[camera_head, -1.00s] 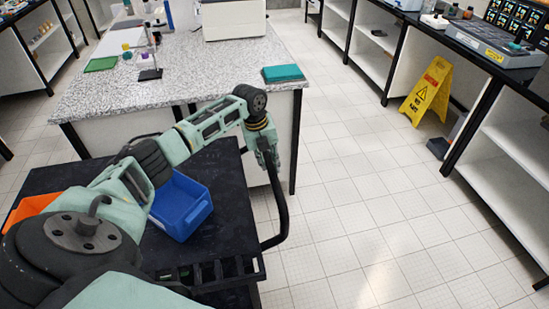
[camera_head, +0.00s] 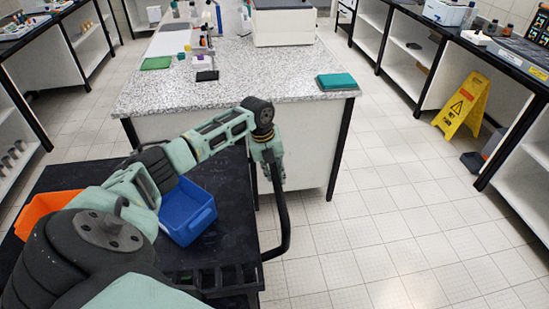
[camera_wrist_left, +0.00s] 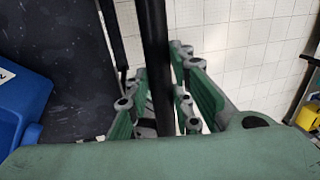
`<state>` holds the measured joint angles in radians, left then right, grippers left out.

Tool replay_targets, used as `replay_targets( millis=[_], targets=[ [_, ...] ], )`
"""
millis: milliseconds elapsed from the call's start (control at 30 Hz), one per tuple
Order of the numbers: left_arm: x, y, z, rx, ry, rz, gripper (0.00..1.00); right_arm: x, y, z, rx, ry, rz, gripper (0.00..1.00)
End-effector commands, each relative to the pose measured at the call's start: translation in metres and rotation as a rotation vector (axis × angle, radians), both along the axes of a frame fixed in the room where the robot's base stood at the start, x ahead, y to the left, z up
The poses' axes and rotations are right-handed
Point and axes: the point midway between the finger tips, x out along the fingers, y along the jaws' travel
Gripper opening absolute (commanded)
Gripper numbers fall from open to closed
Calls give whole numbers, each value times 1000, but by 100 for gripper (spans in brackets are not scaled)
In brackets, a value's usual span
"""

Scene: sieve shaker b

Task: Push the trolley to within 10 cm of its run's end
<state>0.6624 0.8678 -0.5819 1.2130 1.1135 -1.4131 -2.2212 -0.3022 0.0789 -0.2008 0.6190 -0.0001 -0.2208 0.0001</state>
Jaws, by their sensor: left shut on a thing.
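The trolley (camera_head: 228,225) has a dark top and stands in front of me, short of the speckled bench. Its black curved handle (camera_head: 285,215) sticks out on the right side. My left gripper (camera_head: 270,175) is at the handle, its arm reaching across the trolley top. In the left wrist view the handle bar (camera_wrist_left: 158,70) runs between the green fingers of my left gripper (camera_wrist_left: 160,105), which is shut on it. My right gripper is not in view.
A blue bin (camera_head: 187,212) and an orange bin (camera_head: 45,208) sit on the trolley. The speckled bench (camera_head: 250,85) stands close ahead. A yellow wet-floor sign (camera_head: 464,105) stands by the right-hand shelving (camera_head: 520,150). The tiled floor (camera_head: 390,200) between is clear.

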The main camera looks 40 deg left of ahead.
Motion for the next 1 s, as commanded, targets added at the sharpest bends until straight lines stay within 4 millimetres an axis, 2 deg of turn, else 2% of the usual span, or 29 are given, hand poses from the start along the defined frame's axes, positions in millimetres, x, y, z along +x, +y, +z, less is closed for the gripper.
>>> replay_targets(
  millis=[467,500,667,1000],
  targets=[
    [4,-3,3,-7,-14,1,0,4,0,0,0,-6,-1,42],
    [4,-3,3,-7,-14,1,25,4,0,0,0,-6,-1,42],
    [4,-2,3,-6,-12,1,39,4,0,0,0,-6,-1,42],
    [2,-1,3,-4,-7,0,40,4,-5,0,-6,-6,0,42]
  ],
)
